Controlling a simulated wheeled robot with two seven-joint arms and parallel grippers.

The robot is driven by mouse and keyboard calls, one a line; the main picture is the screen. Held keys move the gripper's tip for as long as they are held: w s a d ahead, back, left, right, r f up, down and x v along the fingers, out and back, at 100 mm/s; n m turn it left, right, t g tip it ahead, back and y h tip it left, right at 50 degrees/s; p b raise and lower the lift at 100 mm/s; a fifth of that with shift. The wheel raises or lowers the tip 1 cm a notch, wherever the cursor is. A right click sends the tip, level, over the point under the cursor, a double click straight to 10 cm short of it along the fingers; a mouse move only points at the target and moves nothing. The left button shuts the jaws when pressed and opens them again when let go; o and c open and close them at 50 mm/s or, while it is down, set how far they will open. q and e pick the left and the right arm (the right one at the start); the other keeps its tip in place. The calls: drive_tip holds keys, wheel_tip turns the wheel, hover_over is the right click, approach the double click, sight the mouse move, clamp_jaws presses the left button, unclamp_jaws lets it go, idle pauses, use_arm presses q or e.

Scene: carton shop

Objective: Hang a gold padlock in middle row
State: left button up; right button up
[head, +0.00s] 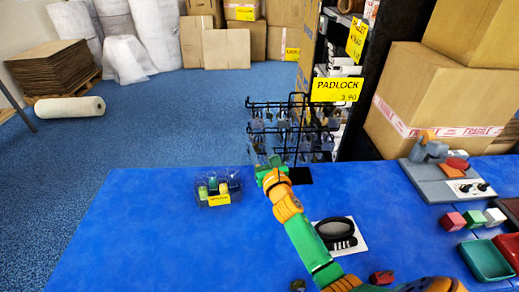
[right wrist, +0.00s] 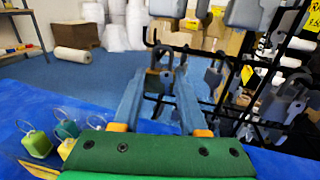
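My right gripper (head: 268,165) is at the lower front left of the black wire display rack (head: 292,104). In the right wrist view its two grey fingers (right wrist: 163,72) stand apart and point at the rack's hooks. A small padlock-like shape with a brownish-gold patch (right wrist: 152,82) shows between the fingertips, below a hook. I cannot tell whether the fingers grip it. Several grey padlocks (right wrist: 213,76) hang on the rack around the fingers. A yellow sign (head: 337,90) on the rack reads PADLOCK. My left gripper is not in view.
A clear caddy (head: 219,199) with green and yellow ringed pieces stands left of my right gripper. A dark oval object (head: 336,230) lies on a white card right of my arm. A green tray (head: 486,262) and coloured blocks (head: 453,221) are at right. The left tabletop (head: 135,235) is clear.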

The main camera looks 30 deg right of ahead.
drive_tip(key=o, duration=0.5)
drive_tip(key=shift+s, duration=0.1)
